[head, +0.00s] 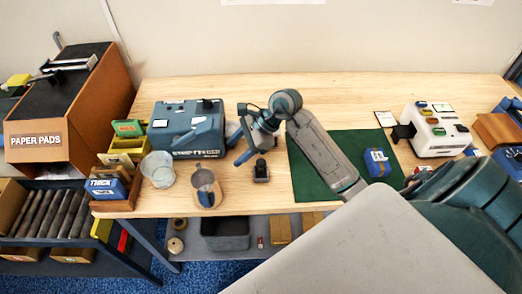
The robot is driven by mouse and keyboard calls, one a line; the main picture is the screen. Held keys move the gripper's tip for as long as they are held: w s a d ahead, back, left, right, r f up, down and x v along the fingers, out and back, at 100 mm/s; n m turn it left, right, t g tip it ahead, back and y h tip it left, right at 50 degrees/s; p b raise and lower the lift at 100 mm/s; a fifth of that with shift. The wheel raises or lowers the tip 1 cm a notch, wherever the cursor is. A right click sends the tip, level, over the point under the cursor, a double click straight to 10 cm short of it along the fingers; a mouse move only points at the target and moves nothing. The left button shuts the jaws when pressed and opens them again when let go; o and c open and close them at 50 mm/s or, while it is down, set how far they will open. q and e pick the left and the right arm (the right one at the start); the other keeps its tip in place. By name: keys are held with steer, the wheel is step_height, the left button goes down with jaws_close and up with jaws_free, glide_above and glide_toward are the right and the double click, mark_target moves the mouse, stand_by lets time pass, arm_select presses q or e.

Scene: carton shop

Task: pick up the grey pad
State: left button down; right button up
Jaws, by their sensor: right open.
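I cannot make out a grey pad for certain. A small dark block (261,171) sits on the wooden table just below my right gripper; I cannot tell what it is. My right gripper (249,158) is open above the middle of the table, between the blue-grey machine and the green mat, and no object shows held in it. The arm and gripper hide part of the table under them. My left gripper is not in view.
A green mat (310,180) bears a blue packet (377,162). A white device (436,130) stands right. A brown case (36,141) reads PAPER PADS.

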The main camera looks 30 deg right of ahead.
mark_target(262, 161)
steer(key=d+g+h, duration=0.1)
steer(key=d, duration=0.1)
steer(key=s+d+f+g+h, duration=0.1)
steer(key=d, duration=0.2)
steer(key=d+h, duration=0.2)
steer(key=d, duration=0.1)
steer(key=shift+s+f+n+g, duration=0.3)
steer(key=shift+n+g, duration=0.1)
steer(key=shift+d+f+b, duration=0.1)
steer(key=shift+f+b, duration=0.2)
steer(key=b+x, duration=0.4)
steer(key=x, duration=0.1)
steer(key=shift+s+d+f, duration=0.1)
steer(key=shift+f, duration=0.05)
steer(key=b+x, duration=0.2)
steer(key=x, duration=0.1)
steer(key=b+x, duration=0.1)
steer(key=shift+s+d+f+b, duration=0.1)
steer(key=shift+d+f+b, duration=0.2)
steer(key=shift+b, duration=0.1)
steer(key=shift+f, duration=0.25)
steer(key=shift+a, duration=0.1)
steer(key=shift+c, duration=0.6)
steer(key=c, duration=0.9)
